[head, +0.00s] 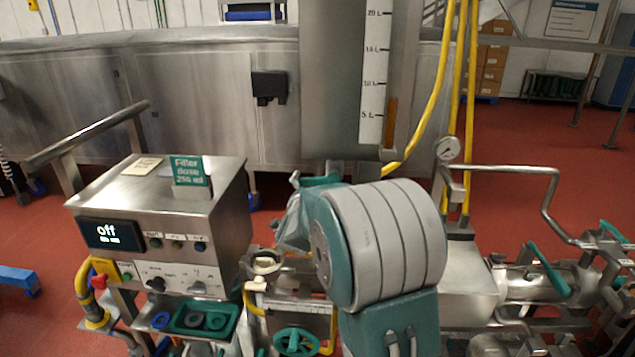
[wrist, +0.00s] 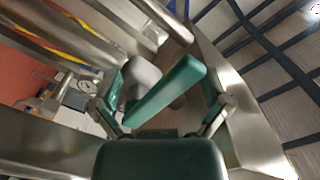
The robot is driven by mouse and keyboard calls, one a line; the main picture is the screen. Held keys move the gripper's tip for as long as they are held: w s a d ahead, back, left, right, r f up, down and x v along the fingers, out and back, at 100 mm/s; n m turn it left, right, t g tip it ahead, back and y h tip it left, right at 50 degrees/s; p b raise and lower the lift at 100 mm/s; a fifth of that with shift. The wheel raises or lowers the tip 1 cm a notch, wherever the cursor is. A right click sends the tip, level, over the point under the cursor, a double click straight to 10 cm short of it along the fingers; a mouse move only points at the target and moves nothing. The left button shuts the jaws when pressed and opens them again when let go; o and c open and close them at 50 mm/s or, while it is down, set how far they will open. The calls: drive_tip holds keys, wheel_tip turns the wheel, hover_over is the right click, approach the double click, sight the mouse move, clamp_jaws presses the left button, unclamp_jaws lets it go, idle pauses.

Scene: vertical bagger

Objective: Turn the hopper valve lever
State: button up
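A green lever (wrist: 165,92) stands in the middle of the wrist view, tilted up to the right, with a grey rounded part behind it. My gripper (wrist: 163,98) has its two green-padded fingers spread, one on each side of the lever. Gaps show between the lever and both fingers, so it is not clamped. In the head view the hopper (head: 333,80) is a steel cylinder with a litre scale. My grey and teal arm covers the area below it, and I cannot make out this lever there.
A control box (head: 150,215) with a display reading "off" stands at the left. Another green lever (head: 548,268) sits on pipework at the right, near a pressure gauge (head: 447,148). Yellow hoses (head: 461,120) run beside the hopper. A green handwheel (head: 296,341) is at the bottom.

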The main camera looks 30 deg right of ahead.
drive_tip(key=shift+s+a+f, duration=0.1)
drive_tip(key=shift+a+f, duration=0.1)
drive_tip(key=shift+f, duration=0.3)
drive_tip(key=shift+s+d+f, duration=0.2)
drive_tip(key=shift+d+f, duration=0.35)
drive_tip(key=shift+f, duration=0.15)
drive_tip(key=shift+s+d+f, duration=0.3)
drive_tip(key=shift+d+f, duration=0.1)
drive_tip(key=shift+f, duration=0.05)
